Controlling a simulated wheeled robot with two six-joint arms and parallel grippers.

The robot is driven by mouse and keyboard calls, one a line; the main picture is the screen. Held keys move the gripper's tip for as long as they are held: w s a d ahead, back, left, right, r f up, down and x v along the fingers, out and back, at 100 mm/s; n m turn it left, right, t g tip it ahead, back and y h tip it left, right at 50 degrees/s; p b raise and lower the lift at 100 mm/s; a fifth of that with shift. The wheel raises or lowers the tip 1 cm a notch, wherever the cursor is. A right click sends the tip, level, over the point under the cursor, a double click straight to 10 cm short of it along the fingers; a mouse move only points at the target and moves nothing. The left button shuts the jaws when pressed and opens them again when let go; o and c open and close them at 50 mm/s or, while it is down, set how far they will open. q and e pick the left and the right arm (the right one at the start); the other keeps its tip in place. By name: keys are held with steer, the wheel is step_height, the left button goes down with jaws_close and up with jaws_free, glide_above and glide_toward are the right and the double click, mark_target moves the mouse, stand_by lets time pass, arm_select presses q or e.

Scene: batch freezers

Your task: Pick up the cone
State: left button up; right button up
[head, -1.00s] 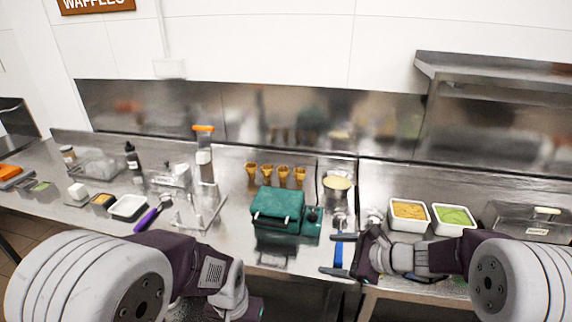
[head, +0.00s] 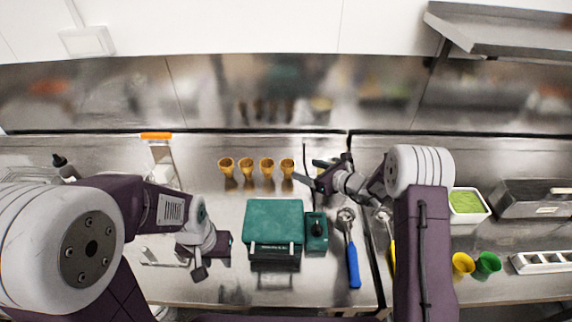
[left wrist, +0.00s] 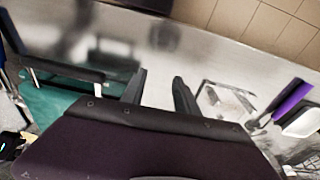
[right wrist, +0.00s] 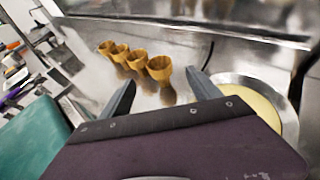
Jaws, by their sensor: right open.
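Several tan waffle cones (head: 266,167) stand in a row on the steel counter behind the teal waffle maker (head: 274,222). The rightmost cone (head: 287,167) is nearest my right gripper (head: 303,171), which is open and empty just to its right. In the right wrist view the row of cones (right wrist: 133,60) lies beyond the open fingers (right wrist: 162,82), with the nearest cone (right wrist: 159,68) seen between the tips and apparently untouched. My left gripper (head: 199,270) hangs over the counter left of the waffle maker. Its fingers (left wrist: 160,82) are apart with nothing between them.
A bowl of pale yellow batter (right wrist: 258,106) is close to the right gripper's right finger. A blue-handled scoop (head: 352,262) lies right of the waffle maker. Yellow (head: 462,264) and green cups (head: 487,262) stand farther right. A steel backsplash rises behind the cones.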

mark_target(283, 162)
steer(key=p+x, duration=0.1)
steer(key=x, duration=0.3)
steer(key=shift+w+a+f, duration=0.15)
steer(key=shift+w+a, duration=0.05)
steer(key=shift+w, duration=0.1)
steer(key=shift+w+a+f+p, duration=0.15)
steer(key=shift+w+a+p, duration=0.3)
steer(key=shift+a+p, duration=0.45)
steer(key=x, duration=0.2)
steer(key=shift+w+f, duration=0.3)
steer(key=shift+w+a+f, duration=0.15)
steer(key=shift+c, duration=0.2)
steer(key=c, duration=0.5)
steer(key=shift+s, duration=0.2)
steer(key=c, duration=0.6)
arm_select(q)
step_height(283, 162, up, 3)
steer(key=shift+w+a, duration=0.15)
arm_select(e)
steer(key=shift+w, duration=0.1)
steer(key=shift+c, duration=1.2)
